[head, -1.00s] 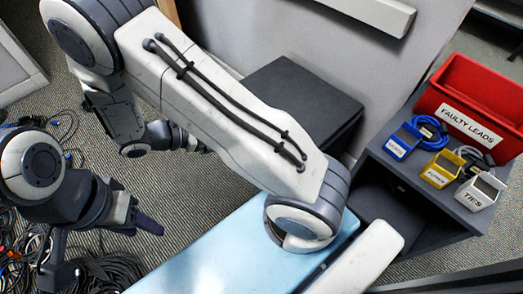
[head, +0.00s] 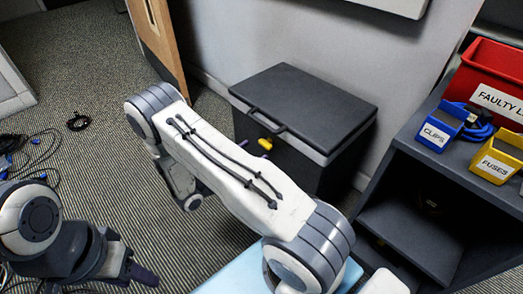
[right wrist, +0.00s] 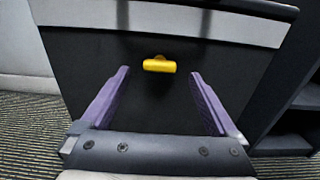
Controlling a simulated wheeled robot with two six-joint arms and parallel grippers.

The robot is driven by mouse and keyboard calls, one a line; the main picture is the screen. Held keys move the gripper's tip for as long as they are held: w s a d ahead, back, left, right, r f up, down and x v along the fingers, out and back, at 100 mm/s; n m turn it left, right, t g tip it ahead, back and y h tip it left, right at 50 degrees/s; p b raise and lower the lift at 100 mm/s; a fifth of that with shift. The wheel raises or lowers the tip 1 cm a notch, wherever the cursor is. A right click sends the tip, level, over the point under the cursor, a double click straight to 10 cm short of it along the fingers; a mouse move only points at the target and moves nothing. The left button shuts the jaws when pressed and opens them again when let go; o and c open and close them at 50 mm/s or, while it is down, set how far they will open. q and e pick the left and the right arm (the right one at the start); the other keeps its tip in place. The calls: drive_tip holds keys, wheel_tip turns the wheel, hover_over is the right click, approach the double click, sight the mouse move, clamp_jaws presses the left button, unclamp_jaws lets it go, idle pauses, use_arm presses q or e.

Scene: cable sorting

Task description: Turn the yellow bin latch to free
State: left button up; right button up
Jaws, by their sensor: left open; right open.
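The yellow bin latch (head: 268,122) sits on the front face of the dark grey bin (head: 300,95), just under its lid. In the right wrist view the latch (right wrist: 160,66) lies level, as a short bar across a dark panel. My right gripper (right wrist: 160,75) is open, its purple fingers on either side of the latch and apart from it. I cannot tell how far short of the latch the fingertips are. In the head view my right arm hides most of that gripper. My left gripper (head: 138,274) is low at the left, open and away from the bin.
A dark shelf unit (head: 440,170) at the right holds a blue bin (head: 440,128), a yellow bin (head: 497,158) and a red bin (head: 490,75). Cables (head: 25,150) lie on the carpet at the left. A wooden door edge (head: 155,40) stands behind.

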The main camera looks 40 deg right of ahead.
sight(263, 145)
drive_tip(key=d, duration=0.2)
drive_tip(key=d+b, duration=0.1)
drive_tip(key=d, duration=0.1)
drive_tip(key=shift+w+f, duration=0.15)
drive_tip(key=shift+w+d, duration=0.1)
drive_tip(key=shift+d, duration=0.35)
